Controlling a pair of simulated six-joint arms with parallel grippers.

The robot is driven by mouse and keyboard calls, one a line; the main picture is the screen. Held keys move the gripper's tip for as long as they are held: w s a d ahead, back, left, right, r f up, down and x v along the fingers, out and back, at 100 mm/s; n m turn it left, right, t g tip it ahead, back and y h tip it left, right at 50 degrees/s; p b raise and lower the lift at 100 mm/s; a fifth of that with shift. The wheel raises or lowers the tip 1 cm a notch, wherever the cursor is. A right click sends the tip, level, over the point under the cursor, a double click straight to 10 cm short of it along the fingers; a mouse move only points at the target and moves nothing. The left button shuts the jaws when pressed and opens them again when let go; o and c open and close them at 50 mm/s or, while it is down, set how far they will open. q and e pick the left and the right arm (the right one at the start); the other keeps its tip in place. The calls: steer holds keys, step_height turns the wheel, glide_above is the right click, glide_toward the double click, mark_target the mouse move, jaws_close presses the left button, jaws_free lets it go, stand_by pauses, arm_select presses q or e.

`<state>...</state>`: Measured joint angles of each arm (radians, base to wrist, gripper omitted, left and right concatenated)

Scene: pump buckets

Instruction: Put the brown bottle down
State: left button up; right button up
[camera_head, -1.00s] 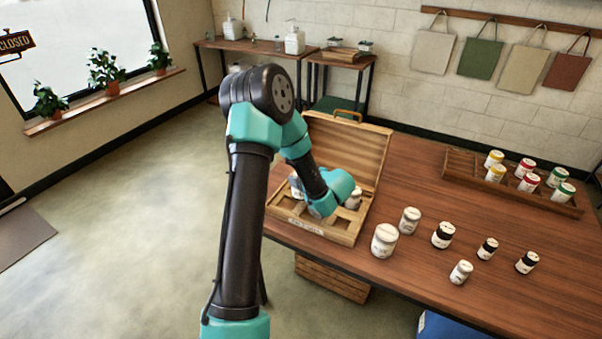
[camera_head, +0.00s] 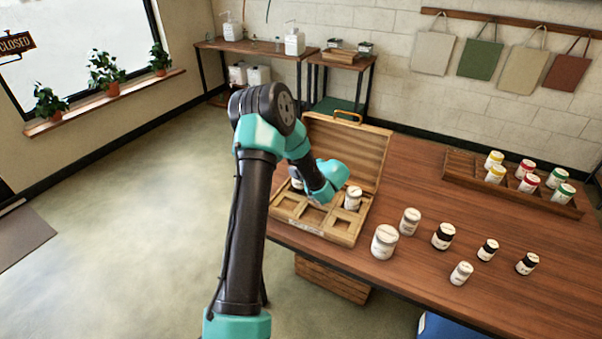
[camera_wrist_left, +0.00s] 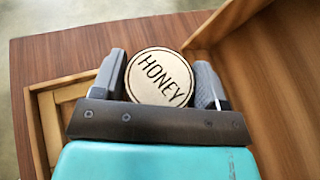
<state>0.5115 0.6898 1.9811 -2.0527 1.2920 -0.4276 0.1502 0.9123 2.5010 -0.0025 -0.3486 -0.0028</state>
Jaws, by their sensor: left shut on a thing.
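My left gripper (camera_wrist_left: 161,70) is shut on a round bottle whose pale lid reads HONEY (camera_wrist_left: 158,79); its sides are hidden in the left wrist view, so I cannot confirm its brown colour. In the head view my arm hides most of the held bottle. It is at the back left compartments of the open wooden case (camera_head: 312,229), and I cannot tell whether it touches the case floor. A white-labelled bottle (camera_head: 352,199) stands in a right compartment of the case. The front compartments look empty. My right gripper is not in view.
The raised case lid (camera_head: 360,150) stands behind the compartments. A large white jar (camera_head: 384,242) and several smaller bottles stand on the table to the right. A wooden rack (camera_head: 455,165) with coloured jars lies at the back right.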

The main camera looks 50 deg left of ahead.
arm_select(q)
steer(key=shift+f, duration=1)
steer(key=o, duration=1.1)
steer(key=shift+f, duration=0.15)
steer(key=shift+o, duration=0.2)
steer(key=shift+d+r, duration=0.25)
steer(key=shift+d, duration=0.05)
steer(key=v, duration=1.1)
steer(key=shift+d, duration=0.25)
steer(key=shift+s, duration=0.1)
